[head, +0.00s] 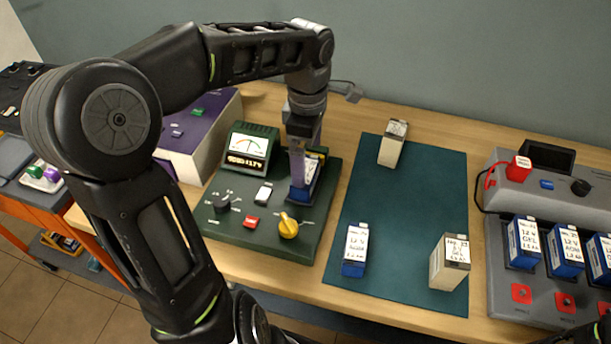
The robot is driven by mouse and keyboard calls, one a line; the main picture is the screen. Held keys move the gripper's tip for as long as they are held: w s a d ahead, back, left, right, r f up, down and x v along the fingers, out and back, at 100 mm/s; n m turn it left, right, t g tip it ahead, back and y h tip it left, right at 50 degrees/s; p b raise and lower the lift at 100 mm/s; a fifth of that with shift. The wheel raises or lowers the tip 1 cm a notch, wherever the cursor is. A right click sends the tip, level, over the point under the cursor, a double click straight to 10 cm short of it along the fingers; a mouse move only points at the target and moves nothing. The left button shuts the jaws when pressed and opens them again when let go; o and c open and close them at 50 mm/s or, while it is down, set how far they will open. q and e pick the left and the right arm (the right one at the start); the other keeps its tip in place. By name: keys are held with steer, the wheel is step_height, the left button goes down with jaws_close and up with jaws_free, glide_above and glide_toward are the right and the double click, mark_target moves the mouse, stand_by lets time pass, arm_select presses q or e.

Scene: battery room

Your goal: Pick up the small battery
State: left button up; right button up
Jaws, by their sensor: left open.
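My left gripper (298,168) reaches down at the green tester (262,218), its jaws open. A blue battery with a white label (312,174) stands in the tester's slot, partly hidden by the gripper; I cannot tell whether the fingers touch it. On the teal mat (400,215) stand a small blue-and-white battery (355,250) near the front left, a beige battery (392,146) at the back and a larger beige battery (449,264) at the front right. My right gripper is not clearly seen; only a dark part shows at the bottom right corner.
A grey charger (505,300) with several blue batteries and red buttons stands at the right. A purple-topped box (205,125) stands behind my left arm. An orange cart (25,205) is at the far left. The mat's middle is clear.

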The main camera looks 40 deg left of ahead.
arm_select(q)
steer(key=shift+s+a+f+p, duration=0.1)
steer(key=shift+f+p, duration=0.2)
steer(key=shift+f, duration=1.05)
steer(key=shift+a+f+p, duration=0.1)
steer(key=shift+f+p, duration=0.2)
steer(key=shift+f, duration=1)
steer(key=shift+c, duration=0.2)
steer(key=shift+r, duration=0.1)
steer(key=c, duration=1.8)
